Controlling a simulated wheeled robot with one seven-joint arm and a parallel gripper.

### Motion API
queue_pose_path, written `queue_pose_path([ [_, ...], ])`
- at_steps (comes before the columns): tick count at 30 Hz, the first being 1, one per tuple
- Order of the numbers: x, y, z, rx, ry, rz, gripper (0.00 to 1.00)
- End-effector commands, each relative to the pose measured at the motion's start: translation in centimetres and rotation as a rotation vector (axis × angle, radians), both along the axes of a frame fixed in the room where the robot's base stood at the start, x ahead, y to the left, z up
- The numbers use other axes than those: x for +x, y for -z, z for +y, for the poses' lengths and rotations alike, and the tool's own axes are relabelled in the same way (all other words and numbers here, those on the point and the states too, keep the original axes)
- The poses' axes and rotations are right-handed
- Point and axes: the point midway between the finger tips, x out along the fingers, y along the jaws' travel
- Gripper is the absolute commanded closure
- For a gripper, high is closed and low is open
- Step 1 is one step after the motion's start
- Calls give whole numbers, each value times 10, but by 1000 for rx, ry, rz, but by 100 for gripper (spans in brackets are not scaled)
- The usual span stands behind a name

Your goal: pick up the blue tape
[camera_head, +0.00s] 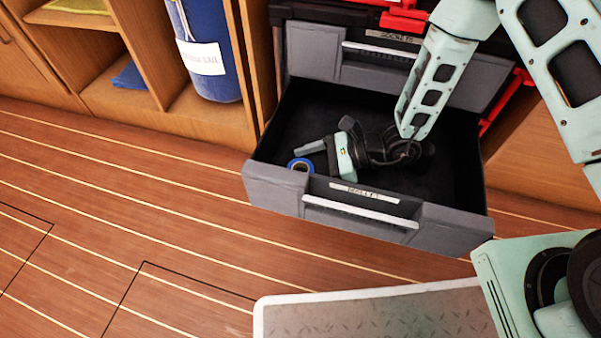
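The blue tape (300,165) is a small blue roll in the front left corner of an open drawer (275,189), close to its front panel. My gripper (312,157) reaches down into the same drawer, with its finger end pointing left, just above and beside the tape in the picture. One grey finger shows; the other is hidden or too small to make out. I cannot tell whether the gripper touches the tape or how far the fingers are apart.
The drawer's front panel has a silver handle (360,211) and a label. A closed drawer (375,68) sits above it. Wooden shelves at left hold a blue cylinder bag (203,50) and a blue cloth (132,78). The plank floor (120,200) at left is clear.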

Motion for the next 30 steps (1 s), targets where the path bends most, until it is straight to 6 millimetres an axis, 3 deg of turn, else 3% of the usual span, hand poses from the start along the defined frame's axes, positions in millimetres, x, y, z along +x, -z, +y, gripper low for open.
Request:
queue_pose_path([
  [4,0,-1,0,0,0,0,20],
  [5,0,-1,0,0,0,0,26],
  [9,0,-1,0,0,0,0,64],
  [10,0,-1,0,0,0,0,68],
  [22,0,-8,0,1,1,0,68],
  [30,1,-50,-1,0,1,-2,68],
])
